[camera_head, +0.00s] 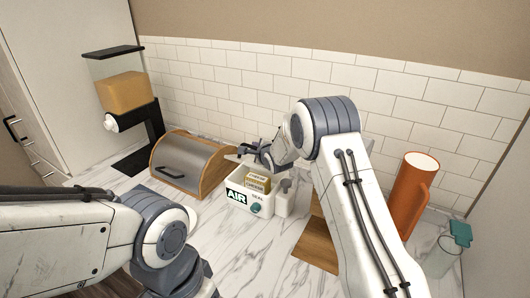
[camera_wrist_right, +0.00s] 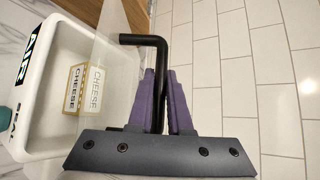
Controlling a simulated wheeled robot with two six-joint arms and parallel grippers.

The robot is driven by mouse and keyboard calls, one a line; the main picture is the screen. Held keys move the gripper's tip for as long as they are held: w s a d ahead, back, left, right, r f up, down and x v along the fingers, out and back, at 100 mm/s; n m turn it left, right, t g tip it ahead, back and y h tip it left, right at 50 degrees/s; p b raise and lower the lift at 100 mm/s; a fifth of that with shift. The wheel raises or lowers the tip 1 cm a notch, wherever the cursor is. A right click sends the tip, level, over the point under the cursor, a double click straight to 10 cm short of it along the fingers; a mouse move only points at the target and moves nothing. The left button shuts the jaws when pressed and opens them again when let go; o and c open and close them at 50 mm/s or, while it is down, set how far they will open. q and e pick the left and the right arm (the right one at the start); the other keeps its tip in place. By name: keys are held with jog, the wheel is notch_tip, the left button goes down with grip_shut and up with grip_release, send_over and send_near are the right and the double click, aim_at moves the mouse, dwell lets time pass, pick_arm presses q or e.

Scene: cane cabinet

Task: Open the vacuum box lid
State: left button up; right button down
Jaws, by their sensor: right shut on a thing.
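The white vacuum box (camera_head: 262,209) stands on the marble counter, marked AIR and SEAL on its front. It also shows in the right wrist view (camera_wrist_right: 38,122). Cheese (camera_head: 257,183) sits inside it, its label readable in the wrist view (camera_wrist_right: 88,90). My right gripper (camera_wrist_right: 166,75) is shut on the black bent handle (camera_wrist_right: 150,40) of the clear lid (camera_wrist_right: 118,55). The lid looks raised and tilted over the box's side, with the box interior visible. In the head view my right gripper (camera_head: 258,152) is above the back of the box. My left gripper is out of view; only its arm shows.
A wooden bread box (camera_head: 190,160) stands close left of the vacuum box, and a dispenser (camera_head: 125,90) farther left. An orange pitcher (camera_head: 408,193), a teal-topped jar (camera_head: 450,250) and a wooden board (camera_head: 317,245) are right. Marble in front is clear. A tiled wall is behind.

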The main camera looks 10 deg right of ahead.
jog(key=shift+w+r, duration=0.55)
jog(key=shift+r, duration=0.3)
jog(key=c, duration=0.8)
grip_release()
jog(key=shift+c, duration=0.2)
jog(key=shift+d+f, duration=0.15)
jog(key=shift+d, duration=0.1)
jog(key=shift+s, duration=0.3)
jog(key=b+v, duration=0.3)
jog(key=v, duration=0.6)
jog(key=shift+d+b, duration=0.1)
jog(key=shift+b, duration=0.2)
jog(key=shift+s+d, duration=0.1)
jog(key=shift+s, duration=0.3)
